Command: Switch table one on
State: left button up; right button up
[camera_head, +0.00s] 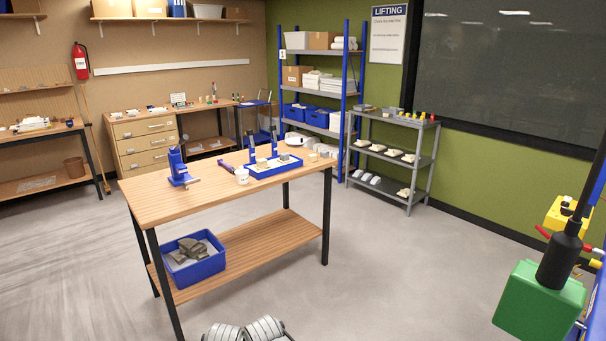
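The nearest table is a wooden workbench (150,206) with dark legs and a lower shelf, in the middle of the head view. No number or switch can be made out on it, so I cannot tell whether it is table one. On its top stand a blue device (179,168), a white cup (242,176) and a blue-rimmed tray (262,175) holding small pieces. A second bench (219,104) with drawers stands against the back wall, and a third (41,133) is at the far left. Neither of my grippers can be made out in this view.
A blue crate (196,269) of stones sits on the near bench's lower shelf. Two grey ribbed objects (265,329) lie at the bottom edge. A green box (537,303) is close at right. A grey shelf rack (419,163) stands at the green wall. Floor is clear between.

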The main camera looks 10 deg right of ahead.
aim_at(566, 211)
jog(key=i+j+z, duration=0.1)
jog(key=i+z, duration=0.15)
jog(key=i, duration=0.5)
jog(key=i+z, duration=0.2)
jog(key=z, duration=0.2)
jog(key=i+z, duration=0.5)
jog(key=z, duration=0.25)
jog(key=i+z, duration=0.6)
jog(key=z, duration=0.2)
jog(key=i+j+z, duration=0.15)
jog(key=z, duration=0.25)
jog(key=i+j, duration=0.05)
jog(key=i, duration=0.05)
